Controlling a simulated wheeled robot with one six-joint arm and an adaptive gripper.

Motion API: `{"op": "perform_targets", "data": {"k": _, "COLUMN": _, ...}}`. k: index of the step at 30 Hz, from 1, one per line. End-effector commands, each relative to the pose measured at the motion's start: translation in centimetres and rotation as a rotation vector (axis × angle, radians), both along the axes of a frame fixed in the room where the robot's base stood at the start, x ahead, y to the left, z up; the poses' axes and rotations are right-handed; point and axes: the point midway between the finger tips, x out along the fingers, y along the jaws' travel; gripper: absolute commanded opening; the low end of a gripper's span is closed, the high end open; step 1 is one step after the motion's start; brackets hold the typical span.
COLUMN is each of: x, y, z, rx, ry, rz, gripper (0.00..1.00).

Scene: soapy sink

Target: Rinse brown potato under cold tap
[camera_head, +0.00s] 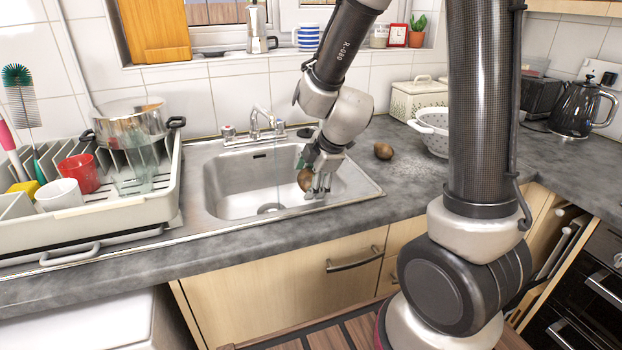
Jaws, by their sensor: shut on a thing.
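My gripper (319,187) is over the right part of the steel sink (225,190), pointing down. It is shut on a brown potato (305,180), which shows at the left side of the fingers, above the basin floor. The chrome tap (262,122) stands at the sink's back edge, to the left of and behind my gripper. A thin pale line below the spout may be running water; I cannot tell. Its knob with a red mark (228,131) is at the left. The other knob is partly hidden. A second brown potato (383,151) lies on the counter right of the sink.
A dish rack (160,205) with a pot (130,118), a red mug (80,174) and a white mug (59,194) fills the left. A white colander (432,130) and cream bin (415,97) stand at the right back. The counter right of the sink is mostly clear.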

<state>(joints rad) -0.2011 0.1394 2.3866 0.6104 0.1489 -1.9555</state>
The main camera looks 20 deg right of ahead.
Motion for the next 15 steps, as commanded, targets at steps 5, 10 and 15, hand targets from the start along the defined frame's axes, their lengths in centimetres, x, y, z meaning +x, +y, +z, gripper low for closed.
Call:
{"op": "perform_targets", "data": {"k": 5, "x": 1.5, "y": 0.6, "z": -0.3, "rx": -0.001, "ry": 0.0, "rz": 0.002, "gripper": 0.45}}
{"op": "perform_targets", "data": {"k": 10, "x": 3.2, "y": 1.3, "z": -0.7, "rx": -0.001, "ry": 0.001, "rz": 0.002, "gripper": 0.45}}
{"op": "perform_targets", "data": {"k": 15, "x": 4.9, "y": 2.0, "z": -1.1, "rx": 0.0, "ry": 0.001, "rz": 0.001, "gripper": 0.45}}
